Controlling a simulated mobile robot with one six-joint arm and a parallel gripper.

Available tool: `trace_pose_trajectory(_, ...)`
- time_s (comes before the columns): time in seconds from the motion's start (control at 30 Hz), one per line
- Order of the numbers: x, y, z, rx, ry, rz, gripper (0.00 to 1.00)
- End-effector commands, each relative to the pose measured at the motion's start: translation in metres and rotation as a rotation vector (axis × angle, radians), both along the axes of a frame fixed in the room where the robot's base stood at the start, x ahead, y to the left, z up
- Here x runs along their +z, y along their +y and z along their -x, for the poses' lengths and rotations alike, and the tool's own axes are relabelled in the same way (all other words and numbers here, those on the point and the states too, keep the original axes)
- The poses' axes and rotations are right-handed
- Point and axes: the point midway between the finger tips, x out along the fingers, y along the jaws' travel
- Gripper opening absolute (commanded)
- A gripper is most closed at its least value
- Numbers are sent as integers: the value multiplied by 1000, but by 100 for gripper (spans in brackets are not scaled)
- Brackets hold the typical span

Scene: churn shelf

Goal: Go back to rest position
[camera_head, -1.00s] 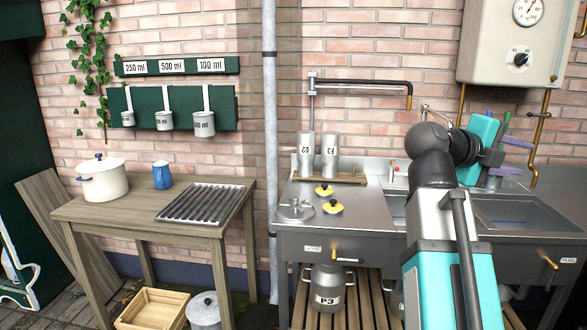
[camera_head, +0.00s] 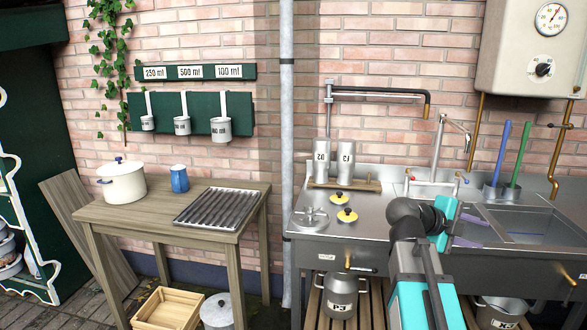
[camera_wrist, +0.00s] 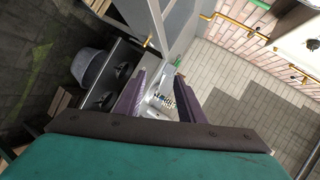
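My gripper (camera_head: 468,229) is in front of the sink unit, below the tap, at the end of my folded arm in the head view. In the wrist view its two purple fingers (camera_wrist: 160,90) stand apart with a clear gap. Nothing is held between them; the sink area shows beyond. The steel sink unit (camera_head: 370,222) stands behind my arm, which hides part of its front and basin.
A wooden table (camera_head: 130,212) at left bears a white pot (camera_head: 122,184), a blue mug (camera_head: 180,180) and a ridged tray (camera_head: 218,208). Milk cans (camera_head: 340,294) stand under the sink. A boiler (camera_head: 530,60) hangs at upper right. Measuring ladles (camera_head: 220,128) hang on the wall.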

Motion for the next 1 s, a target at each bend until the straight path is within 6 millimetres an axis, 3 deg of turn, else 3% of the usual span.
trace_pose_trajectory(0.5,-148,33,-14,99,277,-119,36)
trace_pose_trajectory(1.0,-291,74,14,243,619,-247,36)
